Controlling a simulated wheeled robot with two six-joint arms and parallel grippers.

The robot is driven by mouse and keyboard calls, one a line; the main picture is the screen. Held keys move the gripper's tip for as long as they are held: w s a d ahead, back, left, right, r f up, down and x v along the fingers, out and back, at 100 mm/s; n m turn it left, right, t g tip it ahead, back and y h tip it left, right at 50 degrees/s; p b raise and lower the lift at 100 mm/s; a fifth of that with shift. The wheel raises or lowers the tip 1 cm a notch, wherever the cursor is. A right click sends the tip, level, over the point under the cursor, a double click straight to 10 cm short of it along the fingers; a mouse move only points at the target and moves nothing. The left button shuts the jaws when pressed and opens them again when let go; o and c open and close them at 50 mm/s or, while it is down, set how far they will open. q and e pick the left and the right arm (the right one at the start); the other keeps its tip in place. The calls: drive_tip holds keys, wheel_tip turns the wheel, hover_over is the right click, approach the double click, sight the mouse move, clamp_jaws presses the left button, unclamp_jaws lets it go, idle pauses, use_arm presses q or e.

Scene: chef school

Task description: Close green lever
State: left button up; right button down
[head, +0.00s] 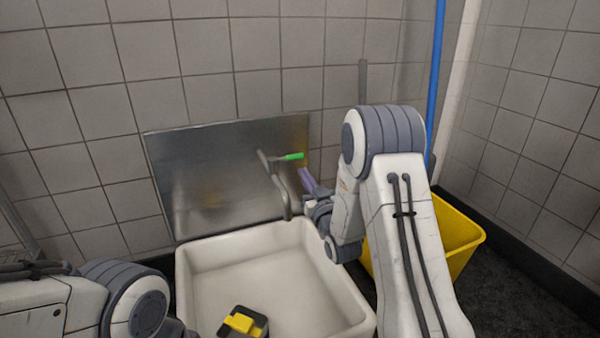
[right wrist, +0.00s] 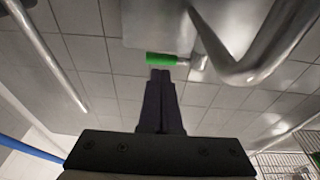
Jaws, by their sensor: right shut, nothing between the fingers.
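The green lever (head: 294,156) sticks out to the right from the metal tap (head: 280,185) in front of the steel splashback, above the sink. In the right wrist view the green lever (right wrist: 166,59) lies crosswise just beyond my fingertips. My right gripper (head: 304,178) is shut and empty, just below and right of the lever in the head view. Its two dark fingers (right wrist: 160,75) are together, with their tips close to the lever's left part. I cannot tell whether they touch it. My left gripper is not in view; only my left arm shows at lower left.
A white sink (head: 250,260) lies below the tap, with a black and yellow object (head: 242,324) at its front. A yellow bin (head: 458,235) and a blue pole (head: 437,80) stand at the right. The tiled wall is close behind the steel splashback (head: 205,185).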

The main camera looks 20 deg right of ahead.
sight(296, 158)
drive_tip(key=w+b, duration=0.1)
drive_tip(key=w, duration=0.1)
drive_tip(key=w+r, duration=0.1)
drive_tip(key=w, duration=0.1)
drive_tip(key=shift+w+b, duration=0.3)
drive_tip(key=shift+b, duration=0.05)
drive_tip(key=shift+w+r, duration=0.1)
drive_tip(key=shift+w, duration=0.3)
drive_tip(key=shift+w+d+r, duration=0.1)
drive_tip(key=shift+w, duration=0.05)
drive_tip(key=shift+d, duration=0.1)
